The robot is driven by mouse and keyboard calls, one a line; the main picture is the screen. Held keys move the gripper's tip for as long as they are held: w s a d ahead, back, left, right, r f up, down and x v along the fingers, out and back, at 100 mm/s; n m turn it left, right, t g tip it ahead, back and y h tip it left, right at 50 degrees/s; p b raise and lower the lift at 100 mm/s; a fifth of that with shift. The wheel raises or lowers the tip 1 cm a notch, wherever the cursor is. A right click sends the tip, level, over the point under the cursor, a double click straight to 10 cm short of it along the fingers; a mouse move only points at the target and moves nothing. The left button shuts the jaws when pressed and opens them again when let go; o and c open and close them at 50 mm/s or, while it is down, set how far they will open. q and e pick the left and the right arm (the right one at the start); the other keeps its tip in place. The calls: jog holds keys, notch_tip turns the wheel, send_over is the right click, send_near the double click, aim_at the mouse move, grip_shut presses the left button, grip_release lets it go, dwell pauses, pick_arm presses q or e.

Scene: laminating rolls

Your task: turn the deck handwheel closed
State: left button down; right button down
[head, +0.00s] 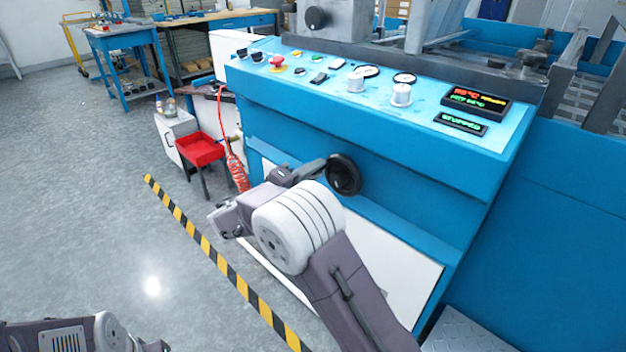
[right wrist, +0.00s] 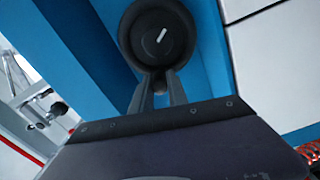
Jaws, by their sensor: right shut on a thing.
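The deck handwheel (head: 343,174) is a small black wheel on the blue front of the machine, below the control panel. In the right wrist view the handwheel (right wrist: 158,36) faces me, with a short white mark on its hub tilted to the upper right. My right gripper (head: 327,168) reaches it from the left. In the right wrist view the two fingers of my right gripper (right wrist: 158,88) are shut on the near part of the wheel; the exact contact is partly hidden. Part of my left arm shows at the lower left of the head view, but its fingertips do not show.
The control panel (head: 375,85) has knobs, gauges, a red button and a lit display (head: 477,101). A red tray (head: 201,150) and a red coiled hose (head: 237,172) are left of the machine. A yellow-black floor stripe (head: 215,255) crosses open floor.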

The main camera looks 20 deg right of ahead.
jog(key=shift+r+m, duration=0.15)
jog(key=shift+m, duration=0.25)
jog(key=c, duration=1.3)
grip_release()
jog(key=shift+s, duration=0.1)
jog(key=shift+a+r, duration=0.1)
jog(key=shift+a, duration=0.2)
jog(key=p+v, duration=0.3)
jog(key=v, duration=0.5)
jog(key=shift+s+a, duration=0.15)
jog(key=shift+s, duration=0.05)
